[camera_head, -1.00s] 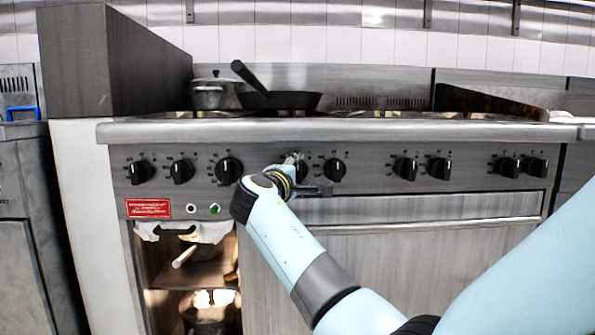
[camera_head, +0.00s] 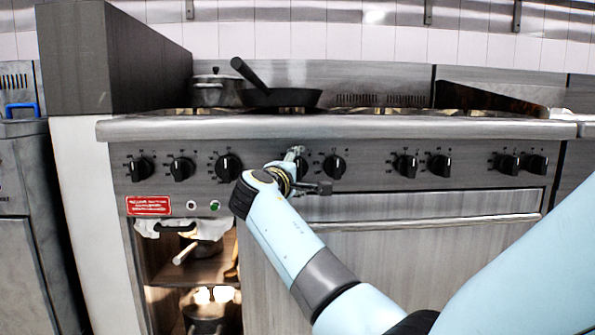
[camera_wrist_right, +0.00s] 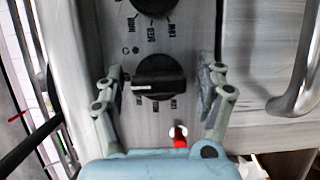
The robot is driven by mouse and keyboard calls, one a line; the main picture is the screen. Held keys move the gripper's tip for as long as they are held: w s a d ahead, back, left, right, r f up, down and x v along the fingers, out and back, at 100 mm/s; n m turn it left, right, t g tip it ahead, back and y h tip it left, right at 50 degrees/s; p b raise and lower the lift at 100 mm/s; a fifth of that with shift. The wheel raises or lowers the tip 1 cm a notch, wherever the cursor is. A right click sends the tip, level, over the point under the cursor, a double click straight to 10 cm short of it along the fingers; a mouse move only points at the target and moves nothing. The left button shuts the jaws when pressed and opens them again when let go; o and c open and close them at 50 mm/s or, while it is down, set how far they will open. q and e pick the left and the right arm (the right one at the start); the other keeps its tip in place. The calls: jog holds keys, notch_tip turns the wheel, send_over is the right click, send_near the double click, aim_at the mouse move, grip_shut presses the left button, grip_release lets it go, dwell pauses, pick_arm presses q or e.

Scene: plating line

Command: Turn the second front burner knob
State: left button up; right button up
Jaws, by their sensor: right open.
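A row of black knobs runs along the grey stove front. My right gripper (camera_head: 309,169) is at the knob (camera_head: 302,167) right of the large third knob (camera_head: 228,168), partly hiding it. In the right wrist view, this black knob (camera_wrist_right: 159,76) sits between the two spread fingers of my right gripper (camera_wrist_right: 160,84), one on each side. Gaps show between the fingers and the knob, so the gripper is open. The knob's white pointer line points left in that view. Another knob (camera_wrist_right: 152,4) is at the top edge there. My left gripper is out of view.
A long oven handle (camera_head: 420,226) runs below the knobs. A worktop edge (camera_head: 400,129) juts out above them. A black pan (camera_head: 280,100) and a pot (camera_head: 213,92) stand on top. A red label (camera_head: 148,206) is at lower left.

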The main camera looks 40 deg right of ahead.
jog(key=shift+a, duration=0.1)
jog(key=v, duration=0.7)
jog(key=shift+s+a, duration=0.1)
jog(key=shift+s, duration=0.05)
